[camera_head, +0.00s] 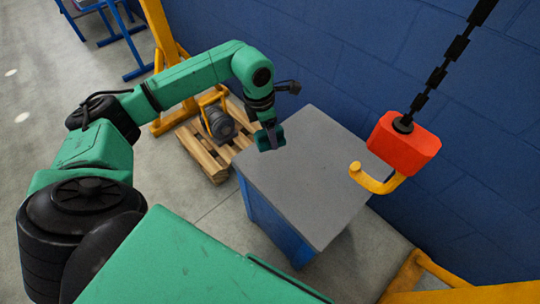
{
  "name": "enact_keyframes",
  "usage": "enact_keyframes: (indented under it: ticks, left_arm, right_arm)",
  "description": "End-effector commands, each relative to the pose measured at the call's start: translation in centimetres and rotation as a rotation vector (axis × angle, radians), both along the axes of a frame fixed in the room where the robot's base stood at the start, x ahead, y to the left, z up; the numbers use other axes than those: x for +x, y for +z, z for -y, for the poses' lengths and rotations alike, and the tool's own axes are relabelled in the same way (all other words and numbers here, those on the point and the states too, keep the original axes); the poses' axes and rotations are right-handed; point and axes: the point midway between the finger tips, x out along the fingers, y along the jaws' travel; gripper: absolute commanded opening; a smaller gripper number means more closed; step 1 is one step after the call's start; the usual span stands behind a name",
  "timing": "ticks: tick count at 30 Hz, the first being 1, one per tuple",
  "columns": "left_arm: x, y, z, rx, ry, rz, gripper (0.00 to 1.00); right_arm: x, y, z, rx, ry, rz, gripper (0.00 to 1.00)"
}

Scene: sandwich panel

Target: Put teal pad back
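My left gripper (270,138) points down over the left back edge of the grey top of a blue cabinet (318,180). Its tip is small, dark and green, and I cannot tell whether its fingers are open, shut or holding something. I cannot make out a separate teal pad; any such pad may be hidden or blend with the green of my gripper. My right gripper is not in view. The grey top looks bare.
A red hoist block (403,142) with a yellow hook (374,180) hangs from a black chain (440,68) at the right. A wooden pallet (207,158) with a grey motor (220,124) stands behind the cabinet's left. A blue wall (350,45) closes the back.

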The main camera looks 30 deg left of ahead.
Motion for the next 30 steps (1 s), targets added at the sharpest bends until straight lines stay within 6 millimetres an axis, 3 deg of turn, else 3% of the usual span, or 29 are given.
enact_keyframes:
  ticks: [3, 6, 15, 21, 22, 23, 24, 30]
  left_arm:
    - [-0.1, -4.0, 0.1, -0.001, 0.000, -0.005, 0.30]
    - [-0.1, -6.3, 0.0, 0.000, 0.000, -0.003, 0.30]
    - [0.0, -11.3, 0.1, -0.001, 0.000, -0.001, 0.30]
    - [0.0, -11.6, 0.0, 0.000, -0.001, 0.002, 0.30]
    - [0.0, -11.6, 0.0, 0.000, -0.001, 0.002, 0.82]
    - [0.0, -11.6, 0.0, 0.000, -0.001, 0.002, 0.93]
    - [0.0, -11.6, 0.0, 0.000, -0.001, 0.002, 1.00]
    - [0.0, -11.6, 0.0, 0.000, -0.001, 0.002, 1.00]
  right_arm:
    - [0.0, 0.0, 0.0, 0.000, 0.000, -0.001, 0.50]
    - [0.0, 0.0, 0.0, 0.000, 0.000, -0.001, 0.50]
    - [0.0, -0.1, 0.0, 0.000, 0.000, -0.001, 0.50]
    - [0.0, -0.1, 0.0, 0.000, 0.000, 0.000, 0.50]
    - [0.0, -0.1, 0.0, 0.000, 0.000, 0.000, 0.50]
    - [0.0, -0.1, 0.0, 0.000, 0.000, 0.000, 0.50]
    - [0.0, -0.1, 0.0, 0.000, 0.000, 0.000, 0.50]
    - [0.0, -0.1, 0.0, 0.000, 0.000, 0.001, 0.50]
